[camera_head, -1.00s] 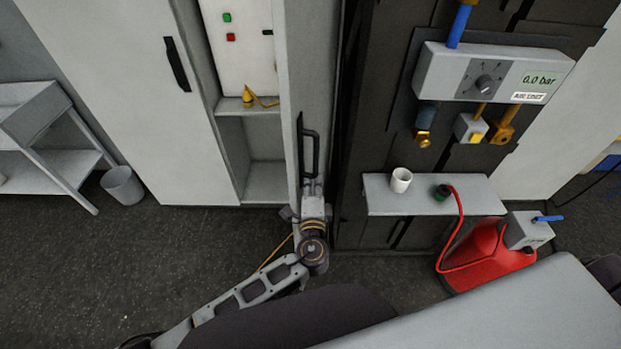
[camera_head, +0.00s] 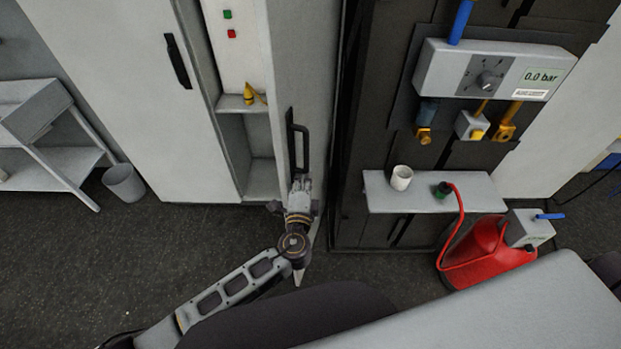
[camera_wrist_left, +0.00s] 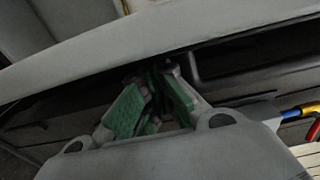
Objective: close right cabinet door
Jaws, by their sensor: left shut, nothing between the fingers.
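The right cabinet door (camera_head: 308,70) is light grey and stands partly open in the head view, at the right side of the cabinet opening. Its black handle (camera_head: 291,145) is on the face towards the dark panel. My left gripper (camera_head: 301,184) is at the lower part of this door, just below the handle; whether it touches the door is hard to tell. In the left wrist view, the green-padded fingers (camera_wrist_left: 150,100) are close together with nothing seen between them, near a pale door edge (camera_wrist_left: 130,48). My right gripper is not in view.
The left cabinet door (camera_head: 110,70) is light grey with a black handle. A yellow item (camera_head: 249,93) sits on the inner shelf (camera_head: 237,104). To the right are a dark panel, a small shelf with a white cup (camera_head: 401,177), and a red canister (camera_head: 482,258).

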